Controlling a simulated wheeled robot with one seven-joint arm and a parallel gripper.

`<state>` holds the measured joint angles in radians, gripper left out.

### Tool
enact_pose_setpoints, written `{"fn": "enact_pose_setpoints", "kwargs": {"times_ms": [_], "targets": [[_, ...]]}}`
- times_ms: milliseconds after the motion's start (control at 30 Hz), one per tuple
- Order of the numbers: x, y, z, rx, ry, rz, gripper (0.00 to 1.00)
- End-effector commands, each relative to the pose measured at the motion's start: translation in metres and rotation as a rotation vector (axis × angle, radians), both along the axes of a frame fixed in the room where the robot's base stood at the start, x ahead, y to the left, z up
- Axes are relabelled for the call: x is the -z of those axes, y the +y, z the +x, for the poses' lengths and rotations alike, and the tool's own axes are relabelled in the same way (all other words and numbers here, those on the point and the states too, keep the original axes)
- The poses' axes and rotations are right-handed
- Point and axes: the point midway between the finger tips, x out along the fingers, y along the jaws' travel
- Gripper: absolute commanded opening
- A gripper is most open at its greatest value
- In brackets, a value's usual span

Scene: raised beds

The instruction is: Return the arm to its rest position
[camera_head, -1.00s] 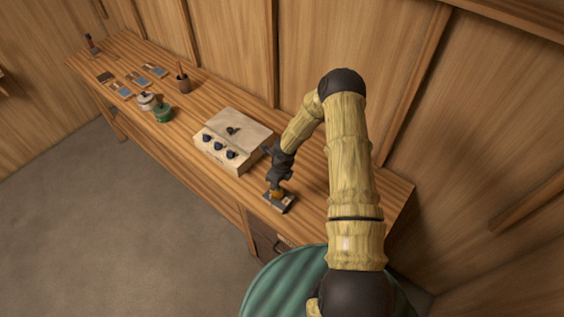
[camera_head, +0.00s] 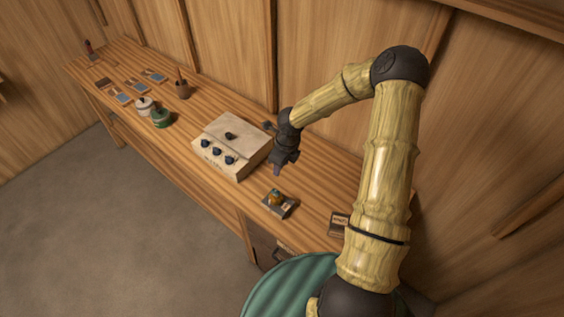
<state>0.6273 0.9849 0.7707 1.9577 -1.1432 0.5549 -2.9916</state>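My arm is raised over the right part of a wooden bench (camera_head: 316,170), bent at a dark elbow joint. My gripper (camera_head: 279,169) hangs in the air beside the right end of the pale box with dark knobs. A small orange and dark item (camera_head: 277,197) sits on a dark flat base (camera_head: 281,208) on the bench below my gripper, apart from it. My gripper's fingers are too small and dark to tell whether they are open or shut.
The pale knobbed box (camera_head: 241,132) stands close to my gripper. A small dark framed item (camera_head: 339,222) lies near my arm. Green (camera_head: 161,117) and white (camera_head: 144,104) pots, a brown cup (camera_head: 183,90) and several cards (camera_head: 122,96) stand farther left. A wooden wall rises behind the bench.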

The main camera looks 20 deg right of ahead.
Motion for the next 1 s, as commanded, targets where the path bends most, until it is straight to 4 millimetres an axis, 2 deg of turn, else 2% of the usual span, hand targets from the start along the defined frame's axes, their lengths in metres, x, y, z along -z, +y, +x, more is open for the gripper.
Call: {"fn": "enact_pose_setpoints", "kwargs": {"times_ms": [433,567,767,1000], "targets": [[0.001,0.0,0.0,0.005,0.001,0.0,0.38],[0.002,0.002,-0.006,0.073,0.018,-0.004,0.38],[0.004,0.005,-0.028,0.405,0.076,-0.019,0.38],[0.0,0.006,-0.059,0.947,0.117,-0.035,0.38]]}}
